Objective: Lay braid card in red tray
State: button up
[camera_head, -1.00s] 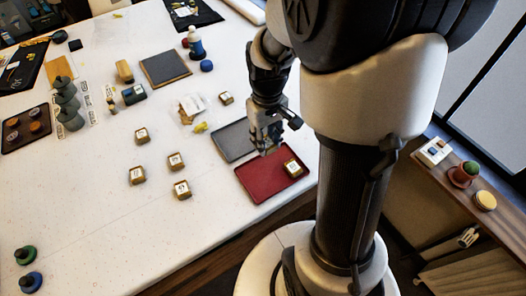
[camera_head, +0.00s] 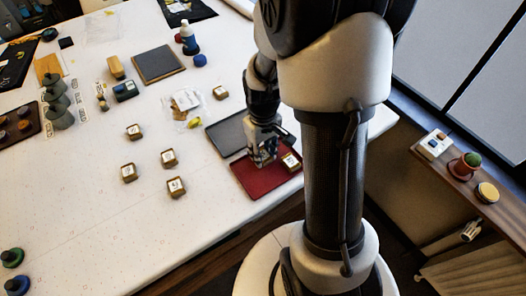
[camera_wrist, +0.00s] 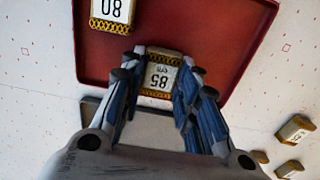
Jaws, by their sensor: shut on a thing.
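The red tray (camera_head: 262,186) lies near the front edge of the white table and also shows in the wrist view (camera_wrist: 215,35). My gripper (camera_head: 262,160) is low over the tray, its fingers pointing down. In the wrist view my gripper (camera_wrist: 160,82) is shut on a tan-edged braid card (camera_wrist: 160,68) with a white label that seems to read 85 upside down. I cannot tell whether this card touches the tray floor. Another card (camera_head: 290,161) lies in the tray at the right; in the wrist view its label reads 80 (camera_wrist: 110,12).
A dark grey tray (camera_head: 226,137) lies just behind the red one. Several similar cards (camera_head: 169,157) lie loose on the table to the left. A clear bag (camera_head: 186,100) and a dark flat board (camera_head: 158,64) lie farther back.

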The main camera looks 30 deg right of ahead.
aim_at(263, 155)
jog(key=o, duration=0.9)
jog(key=shift+f, duration=0.15)
jog(key=shift+c, duration=0.2)
notch_tip(263, 155, up, 12)
jog(key=p, duration=0.4)
jog(key=s+a+r+t, duration=0.4)
jog(key=s+a+r, duration=0.6)
jog(key=s+r, duration=0.3)
jog(key=shift+s+a+r+t, duration=0.25)
jog(key=shift+a+r+t, duration=0.05)
jog(key=shift+a+r, duration=0.1)
